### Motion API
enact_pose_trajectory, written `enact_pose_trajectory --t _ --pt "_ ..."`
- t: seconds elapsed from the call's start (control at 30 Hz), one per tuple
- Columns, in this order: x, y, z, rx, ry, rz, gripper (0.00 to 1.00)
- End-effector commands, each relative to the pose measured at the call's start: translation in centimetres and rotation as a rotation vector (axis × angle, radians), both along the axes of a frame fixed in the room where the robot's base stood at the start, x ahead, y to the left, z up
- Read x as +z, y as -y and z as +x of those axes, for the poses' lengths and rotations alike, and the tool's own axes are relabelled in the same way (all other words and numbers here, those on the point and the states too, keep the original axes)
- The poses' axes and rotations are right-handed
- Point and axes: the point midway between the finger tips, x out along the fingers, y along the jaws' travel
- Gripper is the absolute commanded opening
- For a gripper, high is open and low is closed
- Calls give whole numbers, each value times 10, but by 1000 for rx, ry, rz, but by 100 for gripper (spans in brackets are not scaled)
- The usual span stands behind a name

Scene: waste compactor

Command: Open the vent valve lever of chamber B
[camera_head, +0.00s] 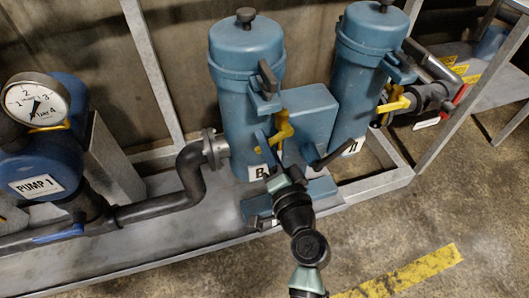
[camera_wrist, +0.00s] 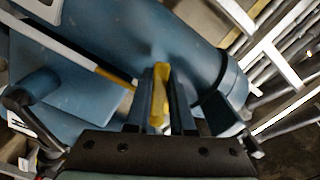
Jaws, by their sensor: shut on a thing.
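Chamber B (camera_head: 246,95) is the left blue cylinder, with a label marked B (camera_head: 258,171) at its foot. A yellow lever (camera_head: 284,126) sits on its front right side. My gripper (camera_head: 273,146) reaches up to it from below. In the wrist view, the yellow lever (camera_wrist: 160,92) stands between my two fingers, and they are shut on it. The fingers hide parts of its sides. The blue cylinder body (camera_wrist: 150,35) fills the view behind it.
A second blue cylinder (camera_head: 361,75) with its own yellow lever (camera_head: 394,104) stands at right. A black handle (camera_head: 268,76) is above my gripper, and another (camera_head: 334,155) juts out at right. Pump 1 (camera_head: 40,170) and a grey pipe (camera_head: 160,207) are at left. Open floor lies in front.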

Motion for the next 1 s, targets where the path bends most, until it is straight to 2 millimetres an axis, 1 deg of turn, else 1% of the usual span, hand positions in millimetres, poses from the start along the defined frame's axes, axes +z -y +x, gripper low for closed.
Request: enact_pose_trajectory --t 0.03,0.4,0.8,1.0 --pt "-11 2 0 -2 15 -47 0" --pt "-24 14 4 -2 124 -380 0" --pt "-31 30 9 -3 235 -731 0" --pt "-31 37 11 -3 279 -868 0"
